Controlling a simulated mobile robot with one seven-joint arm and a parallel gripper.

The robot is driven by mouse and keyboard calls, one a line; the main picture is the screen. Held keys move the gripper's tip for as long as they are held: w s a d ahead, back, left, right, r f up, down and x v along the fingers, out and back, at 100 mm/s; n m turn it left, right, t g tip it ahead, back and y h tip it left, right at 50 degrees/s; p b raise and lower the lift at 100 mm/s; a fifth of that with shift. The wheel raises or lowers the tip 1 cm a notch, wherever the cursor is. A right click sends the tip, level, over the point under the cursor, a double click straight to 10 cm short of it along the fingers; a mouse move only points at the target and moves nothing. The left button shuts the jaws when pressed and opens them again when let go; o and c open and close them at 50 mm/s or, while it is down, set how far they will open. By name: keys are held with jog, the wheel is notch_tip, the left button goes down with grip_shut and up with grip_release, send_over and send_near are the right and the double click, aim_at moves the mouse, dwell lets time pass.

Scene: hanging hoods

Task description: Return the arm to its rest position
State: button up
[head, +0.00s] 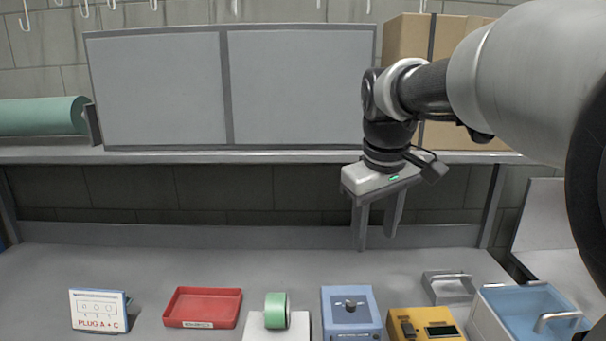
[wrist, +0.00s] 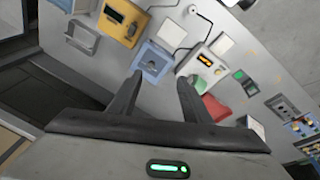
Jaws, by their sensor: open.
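My gripper (head: 377,228) hangs in the air above the back of the grey bench, pointing down. Its two fingers are apart and nothing is between them. In the wrist view the open fingers (wrist: 158,88) reach toward the bench top, with the blue box (wrist: 153,62) beyond them. My arm comes in from the right side of the head view.
A shelf (head: 230,156) runs behind.

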jog(key=s+f+m+t, duration=0.1)
jog(key=s+f+m, duration=0.1)
jog(key=s, duration=0.7)
jog(key=s+f+m+t+p, duration=0.1)
jog(key=s+f+m, duration=0.1)
jog(key=s, duration=0.8)
jog(key=shift+d+f+m+t+y, duration=0.2)
jog(key=shift+d+m+t+y, duration=0.1)
jog(key=shift+d+m+t, duration=0.25)
jog(key=shift+s+a, duration=0.1)
